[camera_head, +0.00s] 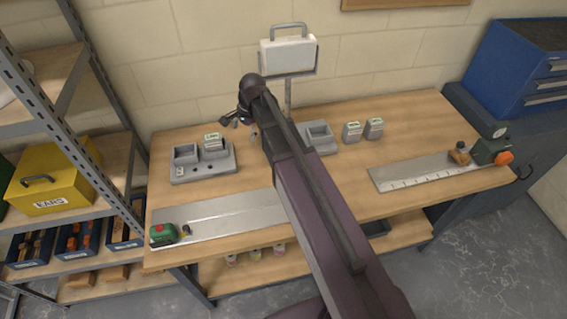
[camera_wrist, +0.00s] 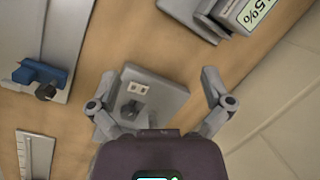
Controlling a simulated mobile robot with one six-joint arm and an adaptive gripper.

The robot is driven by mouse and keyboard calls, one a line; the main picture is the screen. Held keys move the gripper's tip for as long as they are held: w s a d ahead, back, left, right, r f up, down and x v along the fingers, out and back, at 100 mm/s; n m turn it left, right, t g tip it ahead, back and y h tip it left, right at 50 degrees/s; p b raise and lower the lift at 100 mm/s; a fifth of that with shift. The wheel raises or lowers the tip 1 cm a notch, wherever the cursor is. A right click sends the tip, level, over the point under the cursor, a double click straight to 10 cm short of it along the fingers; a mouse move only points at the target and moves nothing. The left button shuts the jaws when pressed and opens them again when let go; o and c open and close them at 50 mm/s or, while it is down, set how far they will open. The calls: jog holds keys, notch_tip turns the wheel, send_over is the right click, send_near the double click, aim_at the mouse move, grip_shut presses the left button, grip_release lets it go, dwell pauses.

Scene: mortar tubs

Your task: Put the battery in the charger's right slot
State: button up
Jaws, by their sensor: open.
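A grey charger (camera_head: 205,170) stands at the bench's left; its left pocket (camera_head: 185,152) looks empty and a light battery with a label (camera_head: 212,141) sits at its right pocket. A second grey charger (camera_head: 321,138) lies partly hidden behind my arm. Two labelled batteries (camera_head: 352,132) and (camera_head: 374,128) stand to its right. My gripper (camera_head: 240,121) is open and empty above the bench. In the wrist view a grey charger (camera_wrist: 165,100) lies below and between my open fingers (camera_wrist: 158,76). A battery whose label ends in 5% (camera_wrist: 250,14) shows at the top right.
Metal plates lie in front on the left (camera_head: 225,217) and right (camera_head: 415,173). A green tool (camera_head: 163,234) and a clamp-like tool (camera_head: 490,151) sit on them. Shelves with a yellow box (camera_head: 50,178) are left.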

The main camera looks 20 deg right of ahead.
jog(key=s+d+n+h, duration=0.1)
jog(key=s+d+n, duration=0.3)
jog(key=s, duration=0.4)
jog(key=s+d+n+h, duration=0.1)
jog(key=s+d+n, duration=0.4)
jog(key=s+n, duration=0.2)
jog(key=shift+s+d+f+h, duration=0.3)
jog(key=shift+s+h, duration=0.1)
jog(key=shift+s, duration=0.3)
